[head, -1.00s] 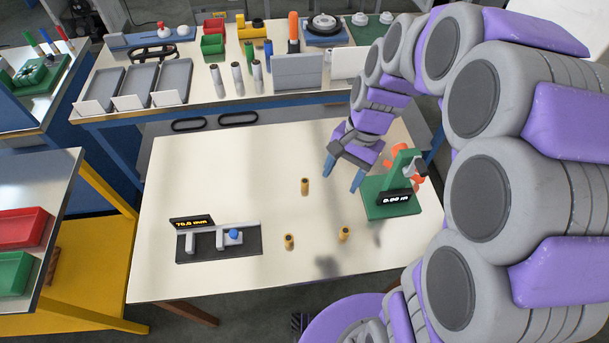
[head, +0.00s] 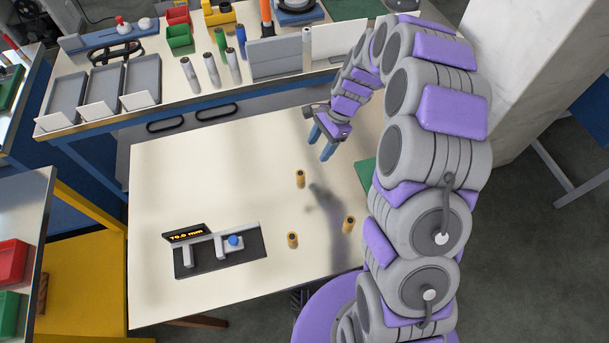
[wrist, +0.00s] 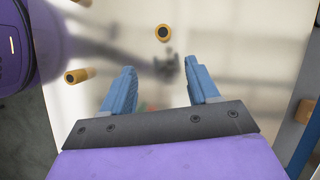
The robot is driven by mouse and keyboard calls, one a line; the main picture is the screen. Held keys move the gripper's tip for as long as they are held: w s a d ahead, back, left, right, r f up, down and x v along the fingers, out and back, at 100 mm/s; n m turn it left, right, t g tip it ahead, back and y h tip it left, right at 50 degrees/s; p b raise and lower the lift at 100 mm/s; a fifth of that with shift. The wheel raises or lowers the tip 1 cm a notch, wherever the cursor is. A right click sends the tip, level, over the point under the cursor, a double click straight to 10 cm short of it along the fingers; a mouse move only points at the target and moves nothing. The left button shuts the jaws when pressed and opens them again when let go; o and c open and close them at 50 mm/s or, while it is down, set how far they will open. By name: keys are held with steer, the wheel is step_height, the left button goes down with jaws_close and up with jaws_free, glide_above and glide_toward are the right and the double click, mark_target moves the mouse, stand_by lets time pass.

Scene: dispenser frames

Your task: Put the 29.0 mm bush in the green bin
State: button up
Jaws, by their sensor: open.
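Three similar brass bushes stand on the cream table: one at the back (head: 300,179), one at front left (head: 293,240) and one at front right (head: 348,224). I cannot tell by sight which is 29.0 mm. My gripper (head: 324,147) is open and empty above the table, behind the back bush. The wrist view shows its blue fingers (wrist: 162,92) apart, with one bush (wrist: 163,33) beyond them and another (wrist: 79,75) to the left. A green bin (head: 8,312) sits on the left-hand bench beside a red bin (head: 11,262). Another green bin (head: 180,37) stands on the back bench.
A measuring device with a lit display (head: 187,234) lies at the table's left. A green stand (head: 365,172) is mostly hidden behind my arm. Grey trays (head: 142,75) and several cylinders (head: 212,68) occupy the back bench. The table's middle left is clear.

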mark_target(300, 172)
steer(key=a+f, duration=0.2)
steer(key=s+a+f, duration=0.1)
steer(key=a+f, duration=0.1)
steer(key=a+f+b, duration=0.1)
steer(key=a+f, duration=0.1)
steer(key=f, duration=0.1)
steer(key=shift+s, duration=0.15)
steer(key=shift+f, duration=0.2)
steer(key=shift+d, duration=0.35)
steer(key=f, duration=0.1)
steer(key=d+f+b, duration=0.1)
steer(key=shift+s+d+f, duration=0.3)
steer(key=shift+f, duration=0.1)
steer(key=a+f, duration=0.2)
steer(key=shift+s+a+f+b, duration=0.1)
steer(key=shift+s+a+b, duration=0.05)
steer(key=shift+a+b, duration=0.2)
steer(key=shift+a, duration=0.15)
steer(key=shift+d, duration=0.6)
steer(key=c, duration=1)
steer(key=shift+a, duration=0.3)
jaws_close()
